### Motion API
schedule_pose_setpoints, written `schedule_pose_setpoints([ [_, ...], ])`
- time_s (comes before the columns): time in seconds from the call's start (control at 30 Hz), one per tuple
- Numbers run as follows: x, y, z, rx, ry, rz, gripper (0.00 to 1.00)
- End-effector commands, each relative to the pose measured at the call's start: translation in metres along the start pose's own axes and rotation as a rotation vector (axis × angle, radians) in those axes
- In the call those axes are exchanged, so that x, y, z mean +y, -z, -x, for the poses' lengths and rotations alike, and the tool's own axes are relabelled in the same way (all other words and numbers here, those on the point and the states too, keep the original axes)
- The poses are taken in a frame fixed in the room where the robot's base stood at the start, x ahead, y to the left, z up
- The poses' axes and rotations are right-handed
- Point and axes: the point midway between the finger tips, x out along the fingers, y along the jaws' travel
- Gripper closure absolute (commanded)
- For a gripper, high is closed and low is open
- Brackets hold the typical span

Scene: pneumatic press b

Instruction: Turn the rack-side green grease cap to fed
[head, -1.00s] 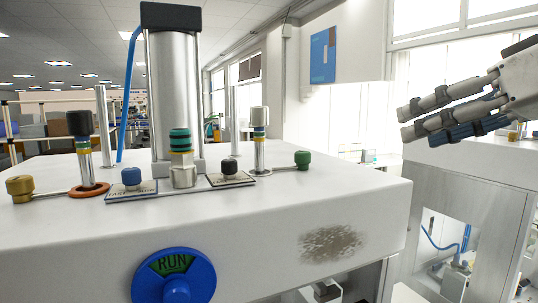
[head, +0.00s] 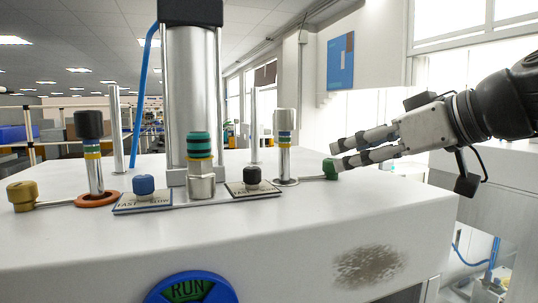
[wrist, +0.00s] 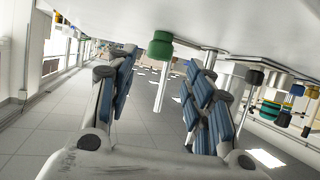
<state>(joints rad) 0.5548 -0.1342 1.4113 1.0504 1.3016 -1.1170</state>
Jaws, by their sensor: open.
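The green grease cap (head: 330,169) sits at the end of a thin arm on the right of the press's white top. My gripper (head: 338,155) reaches in from the right, its fingertips close to the cap and partly in front of it. In the wrist view the two fingers (wrist: 163,66) are spread apart and empty. The green cap (wrist: 160,44) shows there in the gap between the fingertips, at their far end. I cannot tell whether a finger touches it. No marking for its position is readable.
A white-capped post (head: 285,122) stands just left of the green cap. A blue knob (head: 144,185), a black knob (head: 252,176) and a brass cap (head: 21,194) sit further left. The tall cylinder (head: 194,95) stands behind. A blue RUN dial (head: 190,290) is on the front face.

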Motion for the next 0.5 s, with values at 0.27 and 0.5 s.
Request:
schedule_pose_setpoints([
  [0.27,0.0,0.0,-0.039,-0.001,0.002,-0.001,0.53],
  [0.5,0.0,0.0,-0.045,-0.001,0.0,-0.001,0.53],
])
